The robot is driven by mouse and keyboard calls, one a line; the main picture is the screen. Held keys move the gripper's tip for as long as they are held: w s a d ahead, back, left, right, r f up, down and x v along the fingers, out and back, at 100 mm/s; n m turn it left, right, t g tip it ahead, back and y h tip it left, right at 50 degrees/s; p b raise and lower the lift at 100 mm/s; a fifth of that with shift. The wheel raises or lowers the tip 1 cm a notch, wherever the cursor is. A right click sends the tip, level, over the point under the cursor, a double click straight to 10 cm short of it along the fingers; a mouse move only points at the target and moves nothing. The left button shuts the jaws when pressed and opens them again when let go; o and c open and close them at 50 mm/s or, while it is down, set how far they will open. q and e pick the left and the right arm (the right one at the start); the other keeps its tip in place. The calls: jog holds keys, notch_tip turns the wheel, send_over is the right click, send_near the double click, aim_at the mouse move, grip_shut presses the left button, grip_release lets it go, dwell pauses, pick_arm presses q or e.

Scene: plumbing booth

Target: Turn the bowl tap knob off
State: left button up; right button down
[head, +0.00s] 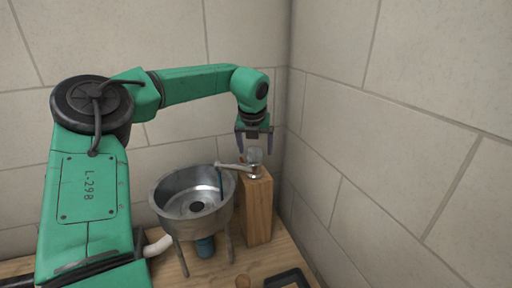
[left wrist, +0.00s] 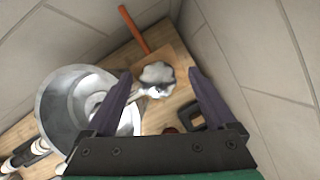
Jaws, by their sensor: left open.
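The tap knob (head: 255,155) is a pale, lobed handle on top of a wooden post, right of the bowl. In the left wrist view the knob (left wrist: 158,75) lies between and beyond the fingertips. The metal bowl (head: 168,187) stands on legs, and its spout (head: 232,166) reaches over the rim with a thin blue stream below it. My left gripper (head: 255,146) points down over the knob, fingers apart on either side; it also shows open in the left wrist view (left wrist: 158,75). Contact with the knob cannot be told. My right gripper is not in view.
The wooden post (head: 258,212) stands close to the tiled corner walls. A black handle-like object (head: 288,279) lies on the wooden bench at the front right. In the left wrist view an orange-handled tool (left wrist: 133,28) lies beyond the knob. A white pipe (head: 158,246) runs beside the bowl.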

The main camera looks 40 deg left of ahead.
pick_arm(q)
jog(key=shift+w+a+f, duration=0.15)
jog(key=shift+w+f, duration=0.05)
jog(key=shift+f, duration=0.3)
jog(key=shift+s+f, duration=0.1)
jog(key=shift+f, duration=0.1)
jog(key=shift+s, duration=0.2)
jog(key=shift+c, duration=0.6)
jog(key=shift+w, duration=0.1)
jog(key=c, duration=1.3)
jog(key=shift+o, duration=0.2)
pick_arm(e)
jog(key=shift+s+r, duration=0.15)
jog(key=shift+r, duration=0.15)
